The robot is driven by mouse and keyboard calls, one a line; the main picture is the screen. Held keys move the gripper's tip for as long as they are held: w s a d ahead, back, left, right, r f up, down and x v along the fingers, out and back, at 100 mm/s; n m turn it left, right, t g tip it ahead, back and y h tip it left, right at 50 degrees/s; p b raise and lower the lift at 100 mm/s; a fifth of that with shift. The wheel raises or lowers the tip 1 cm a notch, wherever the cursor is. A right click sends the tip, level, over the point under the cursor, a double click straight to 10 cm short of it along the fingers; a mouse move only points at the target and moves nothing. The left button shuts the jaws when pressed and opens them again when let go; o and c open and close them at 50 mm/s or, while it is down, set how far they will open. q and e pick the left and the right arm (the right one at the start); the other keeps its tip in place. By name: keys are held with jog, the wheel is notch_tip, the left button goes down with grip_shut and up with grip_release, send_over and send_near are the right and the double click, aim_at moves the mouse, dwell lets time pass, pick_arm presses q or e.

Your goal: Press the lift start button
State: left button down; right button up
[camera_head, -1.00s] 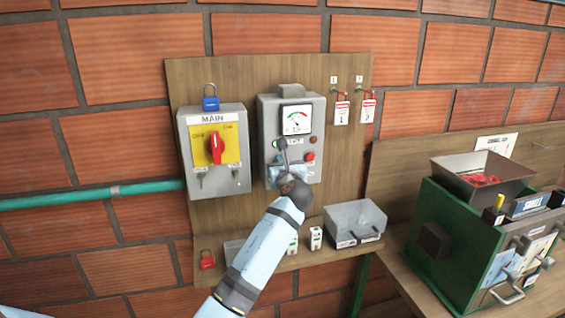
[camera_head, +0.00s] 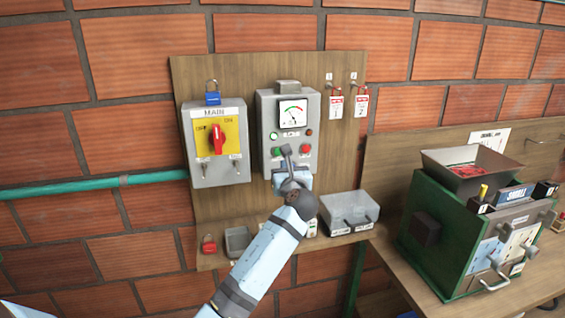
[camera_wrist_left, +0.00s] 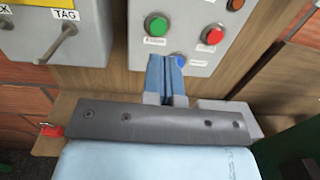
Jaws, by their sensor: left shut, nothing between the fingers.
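The grey control box (camera_head: 264,107) has a dial gauge on top and small lamps below it. Its green button (camera_head: 277,152) and red button (camera_head: 305,149) sit on the lower front. The labels are too small to read. My left gripper (camera_head: 287,150) is shut and empty, its fingertips before the box just right of the green button. Contact cannot be told. My right gripper is out of view.
The main switch box (camera_head: 209,170) with a red knob and blue padlock is left of the control box. A green machine (camera_head: 440,220) stands right.

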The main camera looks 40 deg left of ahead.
pick_arm(q)
jog(key=v, duration=0.5)
jog(key=shift+f+b, duration=0.1)
jog(key=shift+b, duration=0.25)
dwell(0.4)
jog(key=s+d+f+n+h, duration=0.2)
jog(key=s+d+f+h, duration=0.1)
jog(key=f, duration=0.5)
jog(key=s+d+f+n+h, duration=0.3)
jog(key=f, duration=0.5)
jog(key=s+d+f+n+h, duration=0.2)
jog(key=s+d+f+h, duration=0.1)
jog(key=f, duration=0.5)
jog(key=s+d+f+n+h, duration=0.2)
jog(key=s+d+f+n, duration=0.1)
jog(key=s, duration=0.5)
jog(key=s+d+f+n+g+h, duration=0.1)
jog(key=s+d+f+n+h, duration=0.2)
jog(key=s+f+n, duration=0.3)
jog(key=s+d+f+n+g+h, duration=0.1)
jog(key=s+f+n, duration=0.4)
jog(key=s, duration=0.5)
jog(key=d+n+h, duration=0.1)
jog(key=d+n, duration=0.1)
jog(key=shift+d+n+h, duration=0.3)
jog(key=shift+n, duration=0.1)
